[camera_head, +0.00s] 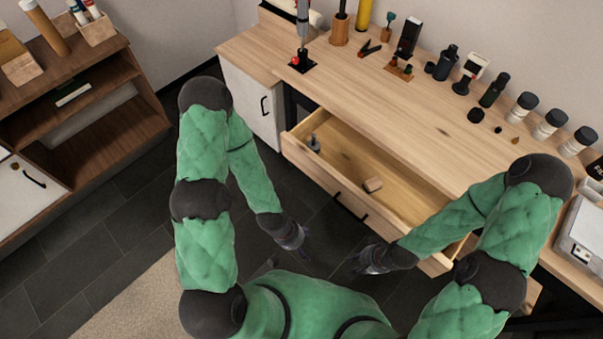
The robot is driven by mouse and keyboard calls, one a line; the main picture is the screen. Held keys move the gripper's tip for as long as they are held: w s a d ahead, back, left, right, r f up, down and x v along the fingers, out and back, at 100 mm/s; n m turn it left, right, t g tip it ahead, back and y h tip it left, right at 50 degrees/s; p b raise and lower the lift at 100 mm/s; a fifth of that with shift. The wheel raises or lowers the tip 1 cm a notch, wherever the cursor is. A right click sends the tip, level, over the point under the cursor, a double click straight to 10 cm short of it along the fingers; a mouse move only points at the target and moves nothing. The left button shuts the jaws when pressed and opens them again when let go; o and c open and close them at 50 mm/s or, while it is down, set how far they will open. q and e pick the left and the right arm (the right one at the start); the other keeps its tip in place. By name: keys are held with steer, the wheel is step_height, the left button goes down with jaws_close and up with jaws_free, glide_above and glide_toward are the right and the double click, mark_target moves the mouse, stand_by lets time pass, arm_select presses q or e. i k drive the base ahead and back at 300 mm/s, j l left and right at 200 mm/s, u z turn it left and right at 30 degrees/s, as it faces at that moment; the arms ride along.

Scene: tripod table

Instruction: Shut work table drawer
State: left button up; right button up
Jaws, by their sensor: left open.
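The work table (440,120) has a light wood top and stands at the right. Its wide drawer (318,174) is pulled well out toward me. A dark handle (351,208) is on the drawer's front. My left gripper (303,246) is open, in front of the drawer and apart from the handle. My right gripper (361,265) is in front of the drawer's right part. Its jaw opening is too small and dark to judge.
Several bottles, jars and tools line the table's back edge, with a soldering-like stand (302,62) at its left. A white cabinet (252,107) adjoins the drawer's left side. A brown shelf unit (75,110) stands at the far left. Dark tiled floor lies between.

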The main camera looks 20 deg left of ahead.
mark_target(347, 160)
steer(key=u, duration=0.1)
steer(key=j+z, duration=0.15)
steer(key=j, duration=0.25)
steer(key=k+j+z, duration=0.15)
steer(key=j, duration=0.2)
steer(key=j+z, duration=0.1)
steer(key=j, duration=0.3)
steer(key=k+j+z, duration=0.15)
steer(key=j, duration=0.2)
